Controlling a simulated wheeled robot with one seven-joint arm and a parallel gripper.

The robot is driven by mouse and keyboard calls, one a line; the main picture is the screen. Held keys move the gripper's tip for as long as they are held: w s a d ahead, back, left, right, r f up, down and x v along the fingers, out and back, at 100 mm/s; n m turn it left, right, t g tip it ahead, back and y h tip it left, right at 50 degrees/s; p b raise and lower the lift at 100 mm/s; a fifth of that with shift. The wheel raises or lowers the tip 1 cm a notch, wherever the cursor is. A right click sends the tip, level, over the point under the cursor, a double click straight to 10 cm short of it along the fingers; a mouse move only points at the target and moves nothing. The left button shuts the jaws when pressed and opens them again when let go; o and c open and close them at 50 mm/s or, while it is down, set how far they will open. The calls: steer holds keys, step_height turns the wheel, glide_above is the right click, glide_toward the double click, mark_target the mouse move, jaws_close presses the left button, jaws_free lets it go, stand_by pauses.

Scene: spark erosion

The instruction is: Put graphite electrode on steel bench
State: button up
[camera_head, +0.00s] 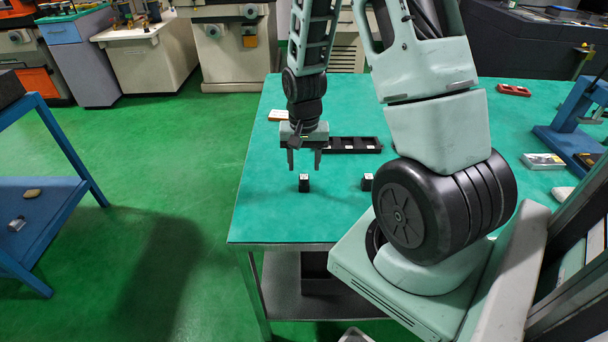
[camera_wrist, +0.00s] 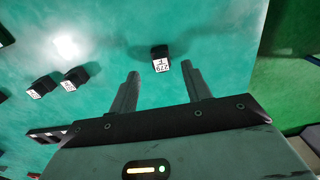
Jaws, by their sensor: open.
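A small black block with a white printed label, which looks like a graphite electrode (camera_head: 304,184), stands on the green bench top (camera_head: 262,215). My gripper (camera_head: 304,167) is open and points down just above it. In the wrist view the same block (camera_wrist: 160,61) lies between and slightly beyond the two fingertips (camera_wrist: 160,72), apart from both. A second similar block (camera_head: 367,182) stands to the right, partly hidden by my arm. I cannot tell which surface is the steel bench; the green-topped bench has a metal frame and lower shelf.
A black compartment tray (camera_head: 350,145) lies behind the gripper. The wrist view shows further labelled blocks (camera_wrist: 43,87) at left. A blue frame (camera_head: 570,130) and a clear-lidded box (camera_head: 543,161) are at right. A blue rack (camera_head: 50,195) stands left across open floor.

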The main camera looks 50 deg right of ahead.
mark_target(303, 179)
step_height(303, 179, up, 5)
steer(key=s+a+r+n, duration=0.1)
steer(key=a+r+n, duration=0.2)
steer(key=a, duration=0.6)
steer(key=a+r+n, duration=0.3)
steer(key=a+n, duration=0.1)
steer(key=a, duration=0.4)
steer(key=s+a+r+n, duration=0.4)
steer(key=s+a+n, duration=0.6)
steer(key=s+a, duration=0.5)
steer(key=shift+s+a+r+y, duration=0.15)
steer(key=shift+a+r+y, duration=0.05)
steer(key=shift+a+y, duration=0.1)
